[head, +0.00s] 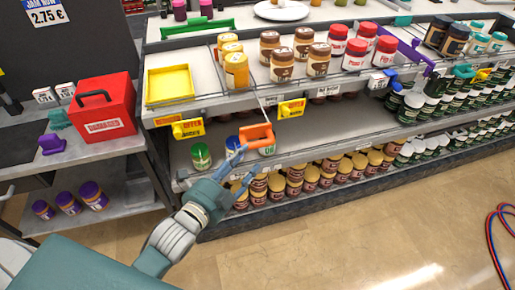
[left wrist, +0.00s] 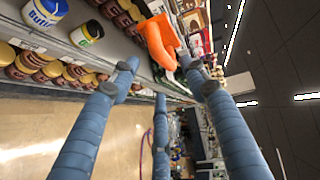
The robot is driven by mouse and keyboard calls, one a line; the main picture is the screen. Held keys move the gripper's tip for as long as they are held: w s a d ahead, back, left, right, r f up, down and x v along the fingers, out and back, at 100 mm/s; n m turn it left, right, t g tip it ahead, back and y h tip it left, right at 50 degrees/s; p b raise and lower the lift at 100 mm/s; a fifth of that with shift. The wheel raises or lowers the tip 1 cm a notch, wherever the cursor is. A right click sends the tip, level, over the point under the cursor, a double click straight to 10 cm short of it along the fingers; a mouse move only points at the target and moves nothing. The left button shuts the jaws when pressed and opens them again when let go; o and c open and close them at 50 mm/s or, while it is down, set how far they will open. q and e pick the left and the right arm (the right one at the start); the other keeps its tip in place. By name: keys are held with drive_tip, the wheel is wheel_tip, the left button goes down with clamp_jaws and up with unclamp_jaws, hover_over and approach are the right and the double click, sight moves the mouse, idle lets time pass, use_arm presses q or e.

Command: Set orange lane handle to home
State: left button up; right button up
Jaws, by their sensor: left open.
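The orange lane handle (head: 258,134) hangs at the front of the upper shelf, at the lower end of a thin pale rod. It also shows in the left wrist view (left wrist: 160,42), top centre, beyond the fingertips. My left gripper (head: 242,168) has blue-grey fingers and is open. It is just below and slightly left of the handle in the head view. Its fingers are spread apart in the left wrist view (left wrist: 160,78), with nothing between them. Whether a fingertip touches the handle I cannot tell. My right gripper is not in view.
Yellow offer tags (head: 291,109) hang from the shelf edge. A red box (head: 103,107) stands on the left table. The floor (head: 340,225) in front is clear.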

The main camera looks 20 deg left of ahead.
sight(257, 146)
use_arm(q)
drive_tip(key=p+x, duration=0.1)
drive_tip(key=x, duration=0.6)
drive_tip(key=shift+d+r, duration=0.1)
drive_tip(key=shift+w+d, duration=0.1)
drive_tip(key=shift+w, duration=0.4)
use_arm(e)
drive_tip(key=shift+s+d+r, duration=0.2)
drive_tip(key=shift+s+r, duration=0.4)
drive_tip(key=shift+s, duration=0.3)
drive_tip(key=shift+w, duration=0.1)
use_arm(q)
clamp_jaws()
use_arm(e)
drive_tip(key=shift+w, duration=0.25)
